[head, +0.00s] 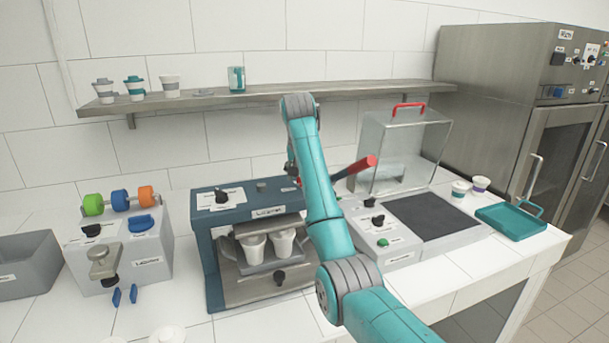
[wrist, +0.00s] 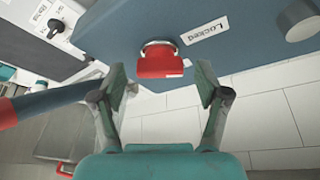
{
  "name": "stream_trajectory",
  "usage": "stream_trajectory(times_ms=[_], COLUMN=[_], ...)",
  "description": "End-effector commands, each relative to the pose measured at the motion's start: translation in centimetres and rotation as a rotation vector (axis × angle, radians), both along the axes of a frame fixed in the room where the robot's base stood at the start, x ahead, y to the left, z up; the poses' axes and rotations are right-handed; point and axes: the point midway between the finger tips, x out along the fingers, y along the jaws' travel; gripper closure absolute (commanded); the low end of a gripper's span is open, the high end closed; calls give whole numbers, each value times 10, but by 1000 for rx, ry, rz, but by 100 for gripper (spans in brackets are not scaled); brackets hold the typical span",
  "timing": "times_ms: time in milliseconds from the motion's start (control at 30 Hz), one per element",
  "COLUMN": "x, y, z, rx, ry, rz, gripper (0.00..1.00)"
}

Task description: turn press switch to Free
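The blue machine (head: 230,230) stands mid-counter in the head view. In the wrist view its blue panel (wrist: 225,45) bears a label (wrist: 206,44) reading "Locked". Beside that label is a red switch piece (wrist: 160,66), which I take for the press switch. My gripper (wrist: 160,84) is open, with one finger on each side of the red piece. Gaps show between it and both fingers. No "Free" label is legible. In the head view my teal arm hides most of the gripper and the switch.
A red-tipped lever (head: 366,164) sticks out right of my arm and shows at the left of the wrist view (wrist: 10,113). A grey knob (wrist: 297,18) sits on the blue panel. Two cups (head: 284,242) stand in the machine's front. A shelf (head: 200,101) runs behind.

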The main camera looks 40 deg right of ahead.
Motion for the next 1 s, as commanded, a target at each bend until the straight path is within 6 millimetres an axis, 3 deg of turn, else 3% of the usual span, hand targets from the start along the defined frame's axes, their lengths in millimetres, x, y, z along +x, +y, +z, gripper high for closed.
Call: stream_trajectory(times_ms=[33,200,233,567,1000], x=[0,0,0,0,2], y=[0,0,0,0,1], z=[0,0,0,0,0], rx=[0,0,0,0,-1], ry=[0,0,0,1,1], rz=[0,0,0,-48,-331], gripper=[40,82,85,85,85])
